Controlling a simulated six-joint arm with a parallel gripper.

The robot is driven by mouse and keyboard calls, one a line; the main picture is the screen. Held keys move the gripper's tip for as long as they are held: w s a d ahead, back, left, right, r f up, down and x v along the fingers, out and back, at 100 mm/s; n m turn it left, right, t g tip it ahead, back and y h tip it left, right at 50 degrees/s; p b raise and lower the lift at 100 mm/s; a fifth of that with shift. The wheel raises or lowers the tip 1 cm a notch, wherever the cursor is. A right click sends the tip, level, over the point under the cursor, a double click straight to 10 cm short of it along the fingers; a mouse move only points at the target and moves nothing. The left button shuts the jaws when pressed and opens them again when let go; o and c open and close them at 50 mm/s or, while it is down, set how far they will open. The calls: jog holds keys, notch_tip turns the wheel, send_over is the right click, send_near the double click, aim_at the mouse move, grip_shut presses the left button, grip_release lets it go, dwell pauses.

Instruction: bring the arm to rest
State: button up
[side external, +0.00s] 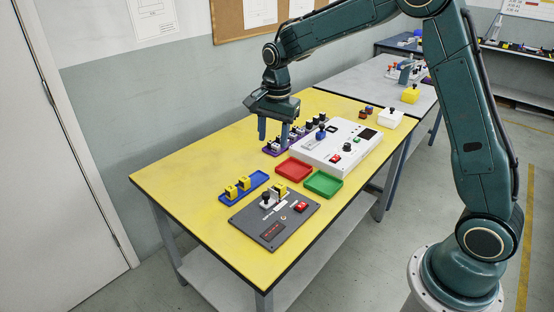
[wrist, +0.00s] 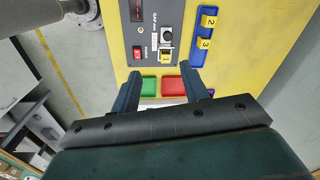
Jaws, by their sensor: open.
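My gripper (side external: 273,134) hangs over the far part of the yellow table (side external: 180,172), its fingers pointing down. The fingers are apart with nothing between them. In the wrist view my gripper (wrist: 164,90) is open, with a red tray (wrist: 172,87) and a green tray (wrist: 148,87) showing beyond and below the gap. In the side view the fingers overlap a purple rack (side external: 268,152) of dark-topped parts; I cannot tell how high above it they are.
A white panel box (side external: 340,146) stands right of the gripper. A grey panel (side external: 262,226) with a red switch and a blue tray (side external: 232,197) with yellow blocks lie nearer. The red tray (side external: 294,169) and green tray (side external: 323,183) lie between. The table's left part is clear.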

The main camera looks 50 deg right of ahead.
jog(key=s+a+r+n+t, duration=0.1)
jog(key=s+r+n, duration=0.3)
jog(key=s+r, duration=0.4)
jog(key=s+a+r+n+t, duration=0.1)
jog(key=s+n, duration=0.4)
jog(key=s, duration=0.6)
jog(key=s+a+r+n+t, duration=0.1)
jog(key=s+r+n+t, duration=0.1)
jog(key=s+n, duration=0.4)
jog(key=s, duration=0.5)
jog(key=shift+s+a+t, duration=0.3)
